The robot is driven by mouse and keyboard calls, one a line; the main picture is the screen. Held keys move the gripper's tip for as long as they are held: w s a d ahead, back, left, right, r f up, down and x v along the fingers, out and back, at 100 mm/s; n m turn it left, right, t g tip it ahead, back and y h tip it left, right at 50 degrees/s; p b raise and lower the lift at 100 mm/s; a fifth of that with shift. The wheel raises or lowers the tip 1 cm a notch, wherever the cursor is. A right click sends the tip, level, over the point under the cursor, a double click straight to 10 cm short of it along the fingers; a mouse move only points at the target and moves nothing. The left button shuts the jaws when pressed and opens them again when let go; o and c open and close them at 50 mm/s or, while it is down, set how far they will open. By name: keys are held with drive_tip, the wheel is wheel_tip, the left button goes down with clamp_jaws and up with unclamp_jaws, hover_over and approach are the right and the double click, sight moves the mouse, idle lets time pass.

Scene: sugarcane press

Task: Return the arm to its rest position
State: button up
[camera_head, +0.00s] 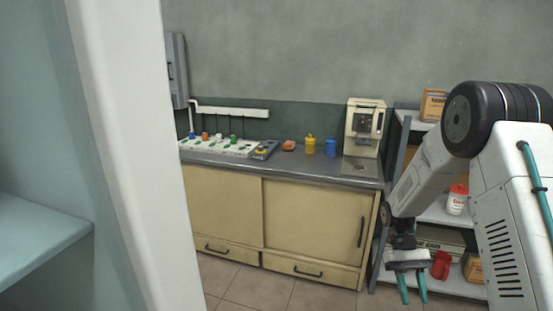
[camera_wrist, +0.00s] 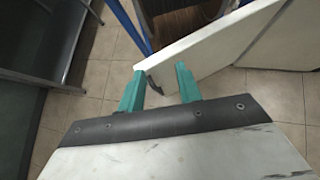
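My arm reaches in from the right side of the head view, and my gripper (camera_head: 412,293) hangs low in front of the shelf, its two teal fingers pointing down. In the wrist view the two fingers of my gripper (camera_wrist: 160,82) stand apart with nothing between them. A pale panel (camera_wrist: 225,50) with a dark handle lies beyond the fingertips; I cannot tell how far away it is.
A counter (camera_head: 330,166) with beige cabinets holds a cream machine (camera_head: 352,132), small yellow and blue containers and a white strip. A shelf unit (camera_head: 435,212) stands behind my arm. A pale post (camera_head: 125,150) and teal ledge (camera_head: 40,235) are close at left. Tiled floor (camera_head: 250,287) is open.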

drive_tip(key=s+a+r+t, duration=0.4)
drive_tip(key=s+r+t, duration=0.1)
drive_tip(key=s+r, duration=0.6)
drive_tip(key=s+a+r+t, duration=0.4)
drive_tip(key=s+r+t, duration=0.2)
drive_tip(key=s+r, duration=0.6)
drive_tip(key=shift+s+r+t, duration=0.25)
drive_tip(key=shift+r+t, duration=0.05)
drive_tip(key=shift+r, duration=1.05)
drive_tip(key=shift+a, duration=0.1)
drive_tip(key=shift+s, duration=0.1)
